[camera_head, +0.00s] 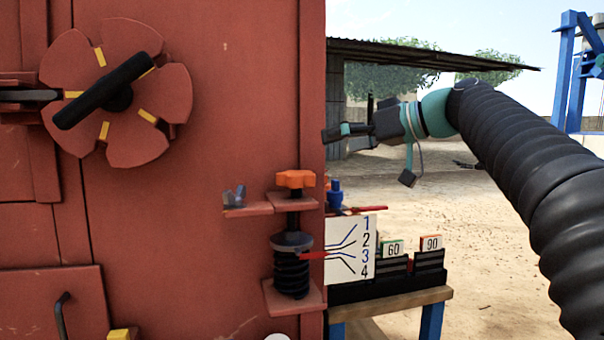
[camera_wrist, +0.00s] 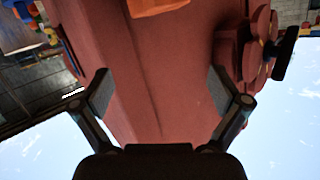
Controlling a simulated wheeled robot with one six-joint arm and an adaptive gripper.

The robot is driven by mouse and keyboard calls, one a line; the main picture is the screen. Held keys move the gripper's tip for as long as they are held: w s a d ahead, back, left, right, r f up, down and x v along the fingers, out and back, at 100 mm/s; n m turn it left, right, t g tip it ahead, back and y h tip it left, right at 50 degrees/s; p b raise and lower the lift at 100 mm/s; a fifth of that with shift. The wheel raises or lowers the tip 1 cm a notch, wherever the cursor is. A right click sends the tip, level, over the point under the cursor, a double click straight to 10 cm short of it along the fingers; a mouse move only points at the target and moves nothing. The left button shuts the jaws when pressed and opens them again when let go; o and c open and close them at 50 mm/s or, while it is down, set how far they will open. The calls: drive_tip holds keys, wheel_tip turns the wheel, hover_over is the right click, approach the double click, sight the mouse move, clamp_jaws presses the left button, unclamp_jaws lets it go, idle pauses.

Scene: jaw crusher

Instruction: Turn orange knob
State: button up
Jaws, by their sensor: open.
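The orange knob (camera_head: 295,179) sits on top of a threaded spindle with a black spring (camera_head: 291,270), on a bracket at the right edge of the red machine panel (camera_head: 225,120). In the wrist view, which is upside down, an orange piece that looks like the knob (camera_wrist: 157,6) is cut off at the top edge. My gripper (camera_head: 335,133) is above and slightly right of the knob in the head view, apart from it. In the wrist view my gripper (camera_wrist: 160,90) has its fingers wide apart with nothing between them.
A round red handwheel with a black handle (camera_head: 115,85) is at upper left. A clear wing nut (camera_head: 234,196) sits on the bracket left of the knob. A red pointer (camera_head: 314,255) meets a 1–4 scale board (camera_head: 365,225). A wooden table (camera_head: 385,304) with 60 and 90 blocks stands right.

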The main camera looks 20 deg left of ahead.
sight(305, 173)
drive_tip(key=s+d+f+n+g, duration=0.1)
drive_tip(key=d+n, duration=0.2)
drive_tip(key=d, duration=0.1)
drive_tip(key=shift+h, duration=0.5)
drive_tip(key=x, duration=1.4)
drive_tip(key=shift+s+f, duration=0.2)
drive_tip(key=c, duration=1.2)
